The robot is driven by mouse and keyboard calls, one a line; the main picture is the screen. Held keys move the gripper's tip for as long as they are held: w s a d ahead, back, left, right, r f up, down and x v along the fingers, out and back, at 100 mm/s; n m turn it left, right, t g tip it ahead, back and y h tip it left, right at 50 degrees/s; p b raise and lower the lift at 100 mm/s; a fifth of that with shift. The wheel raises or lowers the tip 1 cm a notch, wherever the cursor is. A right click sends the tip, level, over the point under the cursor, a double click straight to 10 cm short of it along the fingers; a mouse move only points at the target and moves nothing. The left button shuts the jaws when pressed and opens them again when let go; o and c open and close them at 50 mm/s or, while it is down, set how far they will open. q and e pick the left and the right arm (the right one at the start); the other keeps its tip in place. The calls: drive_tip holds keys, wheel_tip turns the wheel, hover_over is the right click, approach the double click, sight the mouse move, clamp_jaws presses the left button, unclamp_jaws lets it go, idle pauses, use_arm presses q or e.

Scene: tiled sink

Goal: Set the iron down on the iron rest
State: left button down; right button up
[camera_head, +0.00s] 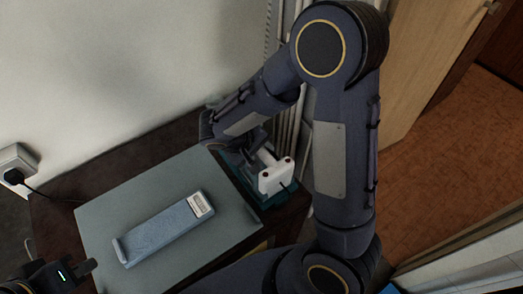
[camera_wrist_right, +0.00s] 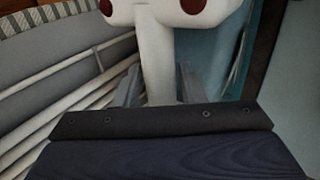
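The blue-grey iron rest (camera_head: 165,228), a long slab with a raised lip at its lower left end and a pale label at the other, lies empty on a grey board. A white body with dark red round spots, seemingly the iron (camera_head: 275,179), is beyond the board's right corner, over a teal surface. It fills the top of the right wrist view (camera_wrist_right: 165,18). My right gripper (camera_head: 252,143) reaches down at it; its fingers (camera_wrist_right: 158,90) flank a white upright part. Whether they grip it is unclear. My left gripper (camera_head: 62,274), cut off at lower left, shows no held object.
The grey board (camera_head: 110,210) has bare room around the rest. A wall socket with a black plug (camera_head: 14,176) and cord is at the left. White pipes (camera_wrist_right: 60,110) run beside the right gripper. A wooden door (camera_head: 425,60) stands at the upper right.

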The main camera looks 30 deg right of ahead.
drive_tip(key=shift+o, duration=1.3)
drive_tip(key=shift+s+f, duration=0.1)
drive_tip(key=shift+f, duration=0.05)
drive_tip(key=v, duration=0.8)
drive_tip(key=shift+d, duration=0.15)
